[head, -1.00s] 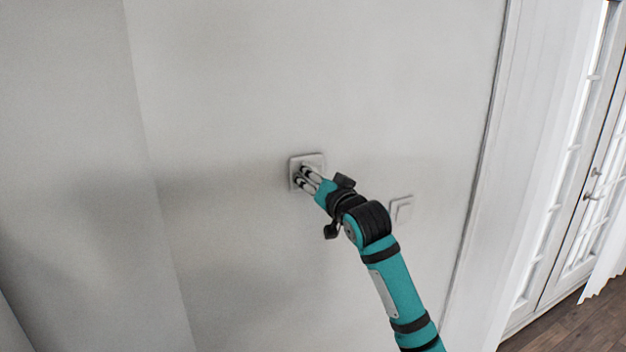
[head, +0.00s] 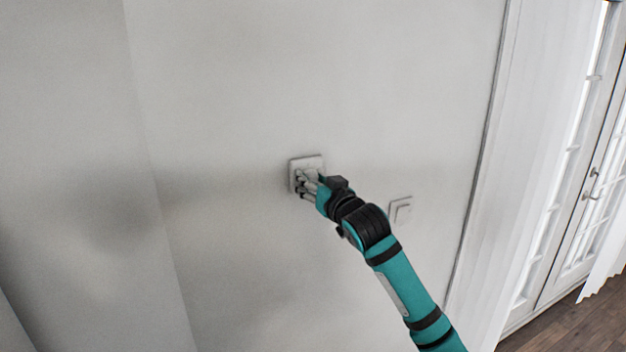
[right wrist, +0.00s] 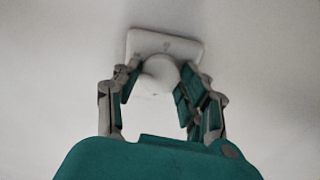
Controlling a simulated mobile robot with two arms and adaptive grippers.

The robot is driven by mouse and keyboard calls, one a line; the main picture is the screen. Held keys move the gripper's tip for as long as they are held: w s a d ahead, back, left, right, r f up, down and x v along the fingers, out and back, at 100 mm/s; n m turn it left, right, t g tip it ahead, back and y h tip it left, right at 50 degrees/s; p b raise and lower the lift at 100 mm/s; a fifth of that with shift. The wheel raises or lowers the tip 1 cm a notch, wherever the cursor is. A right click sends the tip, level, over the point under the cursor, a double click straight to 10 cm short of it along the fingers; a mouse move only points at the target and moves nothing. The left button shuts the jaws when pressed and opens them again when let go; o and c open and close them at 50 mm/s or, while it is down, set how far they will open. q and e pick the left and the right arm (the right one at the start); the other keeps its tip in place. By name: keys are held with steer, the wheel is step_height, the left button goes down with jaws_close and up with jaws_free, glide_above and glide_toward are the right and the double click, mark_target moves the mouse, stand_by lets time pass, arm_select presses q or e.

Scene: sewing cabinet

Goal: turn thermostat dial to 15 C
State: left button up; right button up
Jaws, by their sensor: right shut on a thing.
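The thermostat (head: 307,161) is a white square plate on the wall, in the middle of the head view. In the right wrist view its plate (right wrist: 143,42) carries a round white dial (right wrist: 159,73). My right gripper (head: 301,182) reaches it from the lower right. In the right wrist view its fingers (right wrist: 156,84) stand on both sides of the dial and are shut on it. The fingers hide part of the dial in the head view, and I cannot read its setting. My left gripper is not in view.
A white wall switch (head: 401,210) is on the wall just right of my right wrist. A white glazed door (head: 575,200) with a handle and a curtain are at the far right.

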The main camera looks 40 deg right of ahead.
steer(key=n+p, duration=0.1)
steer(key=n, duration=0.5)
steer(key=shift+n, duration=0.3)
stand_by(0.5)
steer(key=o, duration=1.2)
steer(key=v, duration=1.2)
